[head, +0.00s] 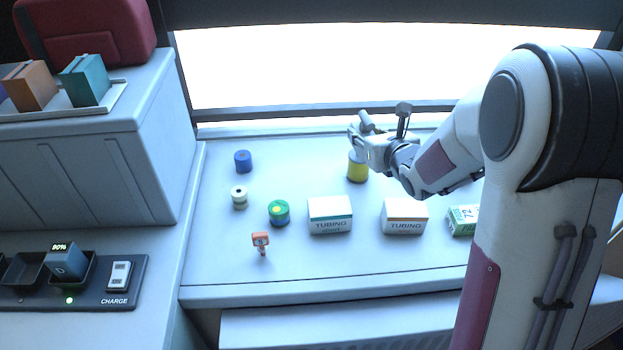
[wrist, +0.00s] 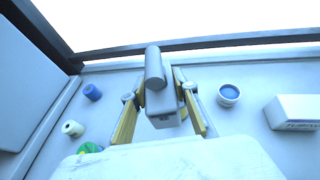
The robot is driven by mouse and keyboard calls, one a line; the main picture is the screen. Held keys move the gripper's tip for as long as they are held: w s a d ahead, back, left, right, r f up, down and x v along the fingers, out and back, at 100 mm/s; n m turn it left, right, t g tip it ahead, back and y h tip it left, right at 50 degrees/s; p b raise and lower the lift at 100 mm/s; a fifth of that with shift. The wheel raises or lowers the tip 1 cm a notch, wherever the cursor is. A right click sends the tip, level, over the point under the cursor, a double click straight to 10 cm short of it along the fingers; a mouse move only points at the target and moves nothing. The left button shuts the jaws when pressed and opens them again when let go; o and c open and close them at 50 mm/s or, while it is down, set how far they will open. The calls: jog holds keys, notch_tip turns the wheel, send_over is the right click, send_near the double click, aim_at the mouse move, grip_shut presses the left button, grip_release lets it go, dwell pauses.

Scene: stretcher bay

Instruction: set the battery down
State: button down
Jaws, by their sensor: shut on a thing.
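My gripper (head: 358,148) is over the back of the counter, and its yellow-edged fingers also show in the wrist view (wrist: 163,122). It is shut on a grey block with a round barrel (wrist: 155,70). The held thing's lower part is hidden, and I cannot tell whether it is a battery. A dark battery (head: 66,260) with an "80%" display sits in a slot of the charger (head: 125,300) at the lower left, above a lit green light. The charger slot to its left looks empty.
Blue (head: 243,161), white (head: 239,197) and green (head: 279,213) rolls stand to the left. An orange device (head: 261,242) and tubing boxes (head: 330,216) are nearer the front. The front strip of the counter is clear.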

jog(key=w+a+f+n+g+y, duration=0.2)
jog(key=w+a+n+y, duration=0.1)
jog(key=a, duration=0.3)
jog(key=w+a+f+n+g+y, duration=0.2)
jog(key=a+n+y, duration=0.1)
jog(key=a, duration=0.3)
jog(key=shift+w+n+y, duration=0.4)
jog(key=shift+y, duration=0.1)
jog(key=shift+f, duration=3.05)
jog(key=shift+f, duration=1.9)
jog(key=shift+f, duration=0.15)
